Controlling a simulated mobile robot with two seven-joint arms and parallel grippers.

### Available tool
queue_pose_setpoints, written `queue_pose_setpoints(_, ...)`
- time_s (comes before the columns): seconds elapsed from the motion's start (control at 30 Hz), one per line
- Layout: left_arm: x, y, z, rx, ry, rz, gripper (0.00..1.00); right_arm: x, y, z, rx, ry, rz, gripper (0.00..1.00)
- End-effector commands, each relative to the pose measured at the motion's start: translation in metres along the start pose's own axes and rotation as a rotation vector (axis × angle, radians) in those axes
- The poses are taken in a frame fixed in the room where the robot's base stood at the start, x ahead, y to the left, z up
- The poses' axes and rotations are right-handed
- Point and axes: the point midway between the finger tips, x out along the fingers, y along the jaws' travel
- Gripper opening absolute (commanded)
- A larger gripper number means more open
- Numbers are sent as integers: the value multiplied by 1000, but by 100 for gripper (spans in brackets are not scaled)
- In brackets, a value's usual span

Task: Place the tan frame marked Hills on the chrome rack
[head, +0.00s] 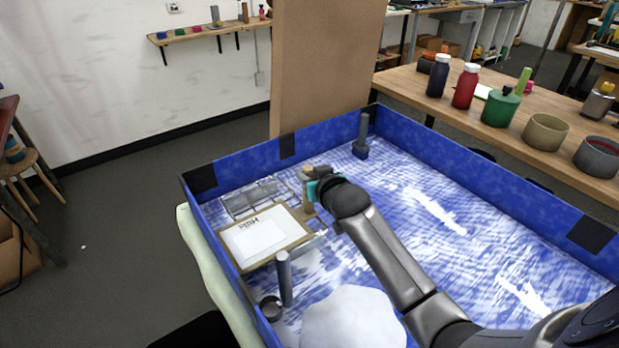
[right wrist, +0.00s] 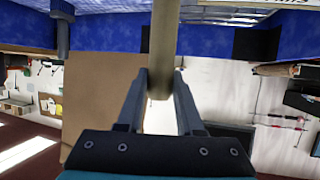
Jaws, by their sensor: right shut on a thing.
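The tan frame (head: 284,249) has a white panel marked Hills and lies roughly flat at the left end of the blue tray. The chrome rack (head: 243,201) is under and behind it, with its silver bars showing beyond the far edge. I cannot tell whether the frame rests on the rack or hangs just above it. My right gripper (head: 314,188) is at the frame's far right corner. My left gripper is not in view.
The blue-walled tray (head: 465,160) surrounds the rack, with dark posts (head: 285,278) (head: 361,135) and a white lump (head: 352,318) inside. A tall brown panel (head: 325,70) stands behind. Bottles and pots stand on the wooden bench (head: 405,78). The tray's right half is clear.

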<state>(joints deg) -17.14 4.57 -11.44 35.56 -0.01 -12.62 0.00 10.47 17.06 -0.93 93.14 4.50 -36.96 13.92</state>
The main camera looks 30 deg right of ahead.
Motion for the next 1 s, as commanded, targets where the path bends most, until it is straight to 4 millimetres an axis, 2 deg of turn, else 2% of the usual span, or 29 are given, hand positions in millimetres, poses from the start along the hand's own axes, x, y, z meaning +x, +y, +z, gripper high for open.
queue_pose_setpoints(0.37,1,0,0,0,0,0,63,1,0,2,1,3,0,0)
queue_pose_setpoints(0.4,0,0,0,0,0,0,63,1,0,3,0,0,1,39)
queue_pose_setpoints(0.6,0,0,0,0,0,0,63,1,0,2,0,1,1,61)
queue_pose_setpoints(0.67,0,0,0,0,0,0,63,1,0,2,0,1,1,65)
queue_pose_setpoints(1.0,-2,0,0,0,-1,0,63,-3,0,-1,-1,1,0,65)
